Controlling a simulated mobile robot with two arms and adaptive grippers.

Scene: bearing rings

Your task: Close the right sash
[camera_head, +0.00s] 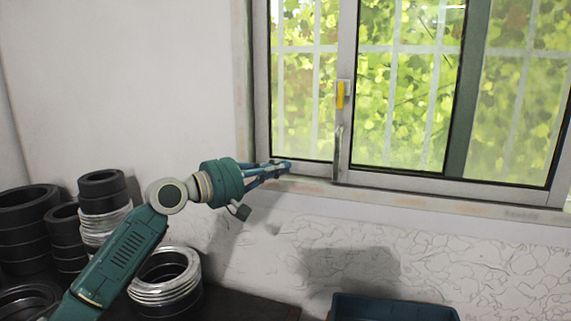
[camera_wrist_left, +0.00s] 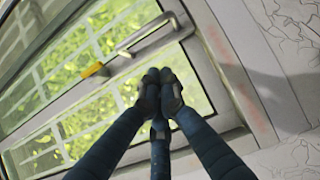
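The window has a pale frame (camera_head: 420,184). A grey upright stile (camera_head: 347,60) carries a yellow latch (camera_head: 340,95) and a grey bar handle (camera_head: 338,152). The right sash shows a dark upright stile (camera_head: 468,90) and a hazy pane (camera_head: 520,100). The span between the stiles looks clearer, like an open gap. My left gripper (camera_head: 286,166) is at the window's lower left corner, left of the bar handle. In the left wrist view its fingertips (camera_wrist_left: 160,88) are together with nothing seen between them, near the handle (camera_wrist_left: 150,35) and latch (camera_wrist_left: 95,70). My right gripper is out of view.
Stacks of dark rings (camera_head: 28,228) and silvery rings (camera_head: 165,281) stand at lower left, near my left arm. A dark blue bin (camera_head: 395,309) is at the bottom centre. The wall below the sill is cracked white plaster (camera_head: 480,265). The space before the right pane is clear.

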